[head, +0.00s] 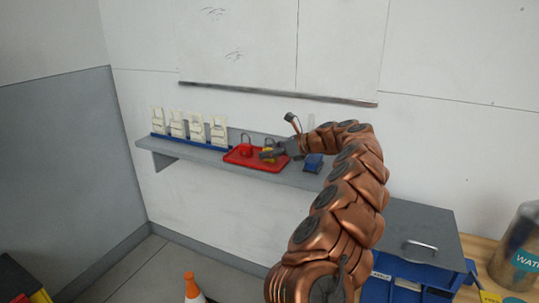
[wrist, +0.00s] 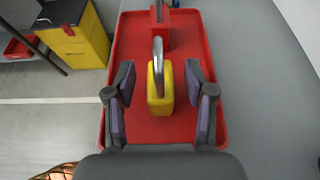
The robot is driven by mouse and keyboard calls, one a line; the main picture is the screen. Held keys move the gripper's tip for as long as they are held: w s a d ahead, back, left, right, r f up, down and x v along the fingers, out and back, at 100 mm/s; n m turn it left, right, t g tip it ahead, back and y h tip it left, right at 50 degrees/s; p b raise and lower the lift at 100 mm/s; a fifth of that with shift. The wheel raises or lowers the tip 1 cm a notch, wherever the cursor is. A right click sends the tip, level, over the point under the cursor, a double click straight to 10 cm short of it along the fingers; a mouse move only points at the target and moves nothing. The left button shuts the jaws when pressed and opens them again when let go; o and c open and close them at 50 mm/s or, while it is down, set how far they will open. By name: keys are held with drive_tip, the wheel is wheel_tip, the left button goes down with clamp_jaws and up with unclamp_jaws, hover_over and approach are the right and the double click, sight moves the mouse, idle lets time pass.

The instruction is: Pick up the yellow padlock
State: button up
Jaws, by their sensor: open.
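The yellow padlock (wrist: 160,95) stands in a red tray (wrist: 124,45), its grey shackle rising toward the camera in the wrist view. My gripper (wrist: 160,110) is open, with one finger on each side of the padlock. Gaps show between the padlock and both fingers. In the head view, my gripper (head: 268,154) is at the red tray (head: 240,161) on the wall shelf, and the padlock there is mostly hidden by it. A red padlock (wrist: 155,30) stands in the tray just beyond the yellow one.
A blue object (head: 313,162) stands right of the tray. A blue bin (head: 400,278), a water bottle (head: 520,245) and an orange cone (head: 192,287) are lower down.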

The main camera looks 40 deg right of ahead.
clamp_jaws()
idle(0.4)
drive_tip(key=shift+r, duration=0.1)
